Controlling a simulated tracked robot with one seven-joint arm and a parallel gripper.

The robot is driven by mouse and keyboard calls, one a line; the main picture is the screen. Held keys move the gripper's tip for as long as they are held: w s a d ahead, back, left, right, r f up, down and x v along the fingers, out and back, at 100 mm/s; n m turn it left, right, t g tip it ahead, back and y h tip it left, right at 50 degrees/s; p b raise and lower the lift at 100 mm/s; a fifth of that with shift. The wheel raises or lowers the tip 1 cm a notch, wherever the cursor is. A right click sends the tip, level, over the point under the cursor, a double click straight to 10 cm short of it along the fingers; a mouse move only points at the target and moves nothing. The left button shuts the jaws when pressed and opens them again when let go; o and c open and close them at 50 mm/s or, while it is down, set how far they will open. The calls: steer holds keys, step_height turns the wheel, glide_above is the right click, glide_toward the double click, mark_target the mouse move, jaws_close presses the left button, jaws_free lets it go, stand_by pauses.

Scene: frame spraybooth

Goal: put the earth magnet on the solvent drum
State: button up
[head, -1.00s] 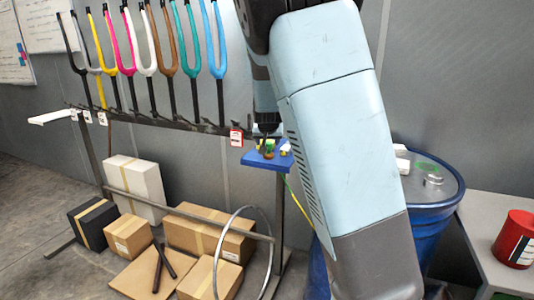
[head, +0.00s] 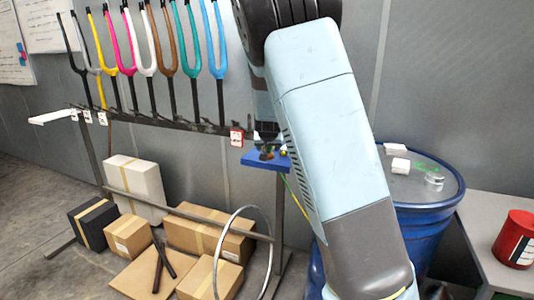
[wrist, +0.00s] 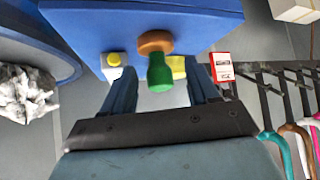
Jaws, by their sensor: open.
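The earth magnet appears to be the piece with a green handle (wrist: 160,74) and a copper-coloured round end, at the edge of a small blue shelf (wrist: 205,18). In the head view the blue shelf (head: 257,161) hangs on the rack, and my gripper (head: 267,143) is right at it, hiding much of what it bears. In the wrist view my gripper (wrist: 162,82) is open, with one finger on each side of the green handle and visible gaps. The solvent drum (head: 425,225) is blue and stands to the right, partly behind my arm.
A white block with a yellow top (wrist: 114,64) and a yellow item (wrist: 178,66) sit close beside the magnet. A red can (head: 515,240) stands on the right bench.

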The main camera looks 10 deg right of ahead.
mark_target(268, 150)
steer(key=shift+x, duration=2)
steer(key=shift+s+f, duration=0.1)
steer(key=shift+s, duration=0.05)
steer(key=shift+c, duration=0.3)
steer(key=c, duration=1)
steer(key=shift+r, duration=0.6)
step_height(268, 150, up, 3)
steer(key=shift+f, duration=0.25)
steer(key=shift+s+d+r, duration=0.3)
steer(key=shift+s+r, duration=1.25)
steer(key=shift+s, duration=0.7)
steer(key=shift+s+d+r, duration=0.3)
steer(key=shift+s+r, duration=1.25)
steer(key=shift+s, duration=0.7)
steer(key=shift+s+d+r, duration=0.3)
steer(key=shift+s+r, duration=1.25)
steer(key=shift+s, duration=0.75)
